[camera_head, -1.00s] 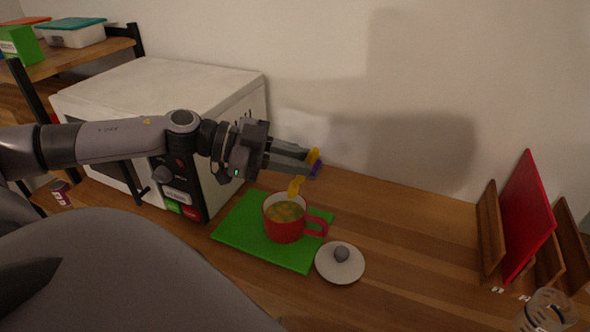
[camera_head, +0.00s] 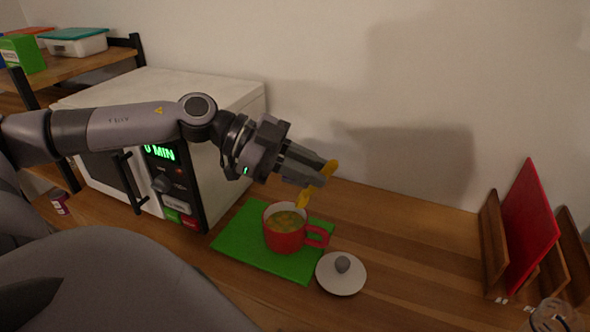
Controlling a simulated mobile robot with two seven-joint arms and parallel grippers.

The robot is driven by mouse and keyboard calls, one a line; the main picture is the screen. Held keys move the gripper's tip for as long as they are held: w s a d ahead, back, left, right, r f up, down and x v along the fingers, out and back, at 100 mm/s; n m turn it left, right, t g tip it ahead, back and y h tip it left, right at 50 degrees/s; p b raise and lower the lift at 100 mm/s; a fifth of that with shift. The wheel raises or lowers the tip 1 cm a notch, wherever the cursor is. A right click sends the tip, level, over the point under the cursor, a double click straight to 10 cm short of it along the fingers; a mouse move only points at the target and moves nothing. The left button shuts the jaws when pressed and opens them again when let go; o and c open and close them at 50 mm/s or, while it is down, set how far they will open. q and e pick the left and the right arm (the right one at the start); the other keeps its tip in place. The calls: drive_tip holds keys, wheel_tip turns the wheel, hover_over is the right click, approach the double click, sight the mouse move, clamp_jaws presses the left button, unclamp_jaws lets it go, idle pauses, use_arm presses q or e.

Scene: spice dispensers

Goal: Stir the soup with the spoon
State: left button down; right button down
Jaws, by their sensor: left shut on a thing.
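My left gripper (camera_head: 316,176) is shut on a yellow spoon (camera_head: 304,198). It holds the spoon above and slightly right of the red mug (camera_head: 285,242). The spoon's upper end sticks out above the fingers, and its lower end hangs near the mug's far right rim. I cannot tell whether the spoon's tip is inside the mug. The soup (camera_head: 284,221) in the mug is yellowish with green bits. The mug stands upright on a green cutting board (camera_head: 234,242), its handle to the right. My right gripper is not in view.
A white lid with a grey knob (camera_head: 341,280) lies right of the board. A white microwave (camera_head: 170,92) stands behind my left arm. A wooden rack with a red board (camera_head: 528,222) stands far right. A glass (camera_head: 551,318) is at the bottom right. Counter between lid and rack is clear.

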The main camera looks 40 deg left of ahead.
use_arm(q)
drive_tip(key=s+d+f+m+g+y+b, duration=0.1)
drive_tip(key=s+d+m+g+y+b, duration=0.3)
drive_tip(key=s+d+m+g+y, duration=0.3)
drive_tip(key=shift+s+a+r+n+y+b, duration=0.1)
drive_tip(key=shift+s+a+n+y+b, duration=0.4)
drive_tip(key=shift+a+y, duration=0.5)
drive_tip(key=shift+s+a+r+n+y+b, duration=0.1)
drive_tip(key=shift+s+a+n+y+b, duration=0.4)
drive_tip(key=shift+y, duration=0.7)
